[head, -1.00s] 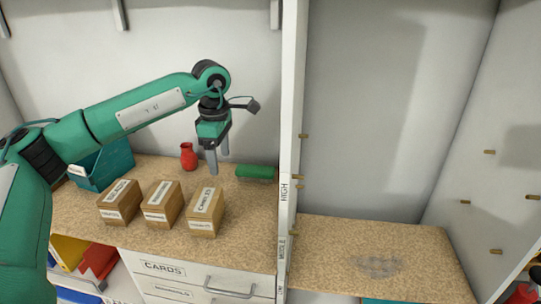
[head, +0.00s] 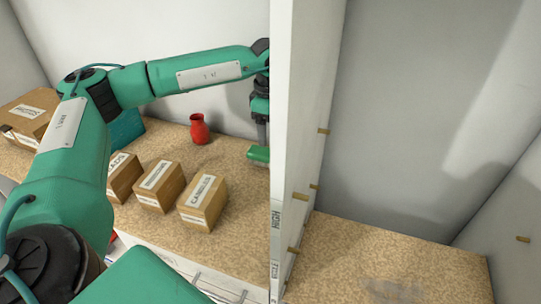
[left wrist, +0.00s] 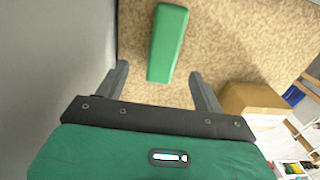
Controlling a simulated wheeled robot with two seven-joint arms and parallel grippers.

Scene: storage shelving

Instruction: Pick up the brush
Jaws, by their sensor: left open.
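The brush is a long green block (left wrist: 168,44) lying on the speckled shelf board in the left wrist view. In the head view only its left part (head: 257,154) shows, beside the white upright. My left gripper (left wrist: 159,76) is open and empty, its two fingers apart. In the wrist view the near end of the brush lies between the fingertips, with a gap on each side; the height above it is hard to judge. In the head view this gripper (head: 262,138) is partly hidden by the upright. My right gripper is not in view.
The white upright (head: 297,140) stands right of the brush. A red vase (head: 199,129) stands behind, left of my gripper. Several cardboard boxes line the front, one labelled CABLES (head: 203,203). A teal bin (head: 127,129) sits further left. The right-hand board (head: 385,256) is largely bare.

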